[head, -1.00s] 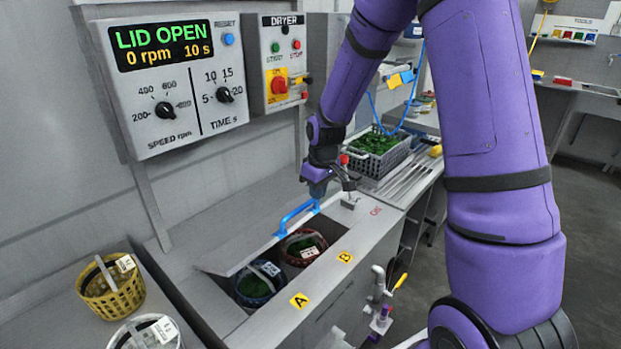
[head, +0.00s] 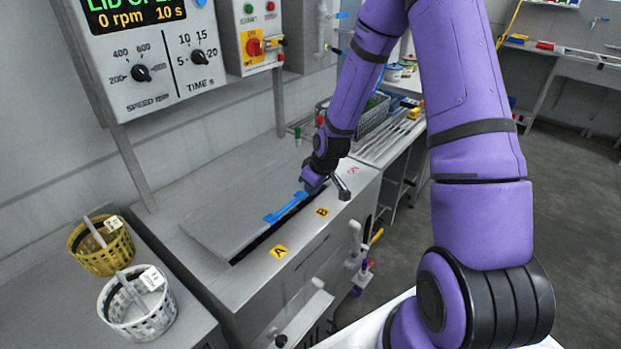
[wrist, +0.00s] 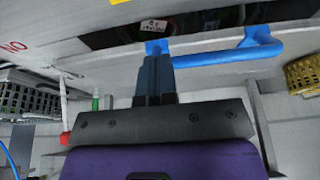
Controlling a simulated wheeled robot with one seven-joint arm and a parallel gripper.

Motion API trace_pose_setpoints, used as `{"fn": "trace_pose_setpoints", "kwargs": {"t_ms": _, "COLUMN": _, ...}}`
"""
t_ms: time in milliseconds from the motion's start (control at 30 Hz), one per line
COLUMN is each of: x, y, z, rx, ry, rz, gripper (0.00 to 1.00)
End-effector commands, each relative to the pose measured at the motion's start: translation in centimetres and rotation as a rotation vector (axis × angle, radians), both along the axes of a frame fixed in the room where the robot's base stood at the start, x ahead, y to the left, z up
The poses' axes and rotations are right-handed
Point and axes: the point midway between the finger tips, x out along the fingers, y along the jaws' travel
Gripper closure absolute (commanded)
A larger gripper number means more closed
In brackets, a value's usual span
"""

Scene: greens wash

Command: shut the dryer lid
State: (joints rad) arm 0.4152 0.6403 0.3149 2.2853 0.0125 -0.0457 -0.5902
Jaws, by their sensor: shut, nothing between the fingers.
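The dryer lid (head: 222,228) is a grey panel on the dryer top. It is nearly down, with a narrow dark gap along its front edge. Its blue handle (head: 287,207) runs along that edge and also shows in the wrist view (wrist: 262,50). My gripper (head: 307,188) is at the right end of the handle; in the wrist view its shut fingers (wrist: 154,62) lie against or close to the handle's end, holding nothing. Through the gap in the wrist view I see part of a basket with a white tag (wrist: 155,27). The display (head: 130,12) is partly cut off and reads 0 rpm, 10 s.
A yellow basket (head: 88,257) and a white basket (head: 152,318) stand on the counter at left. Yellow labels A (head: 279,252) and B (head: 321,212) mark the front rim. A grey crate (head: 363,127) stands behind my wrist.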

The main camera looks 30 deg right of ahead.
Motion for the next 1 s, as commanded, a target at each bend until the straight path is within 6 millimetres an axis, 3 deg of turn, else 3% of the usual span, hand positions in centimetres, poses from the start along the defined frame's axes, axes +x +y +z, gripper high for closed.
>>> {"fn": "trace_pose_setpoints", "kwargs": {"t_ms": 500, "x": -0.8, "y": -0.3, "z": -5.2, "rx": 0.025, "ry": -0.059, "rz": 0.002, "gripper": 1.0}}
{"fn": "trace_pose_setpoints", "kwargs": {"t_ms": 1000, "x": -1.1, "y": -0.5, "z": -6.4, "rx": 0.024, "ry": -0.053, "rz": 0.002, "gripper": 1.0}}
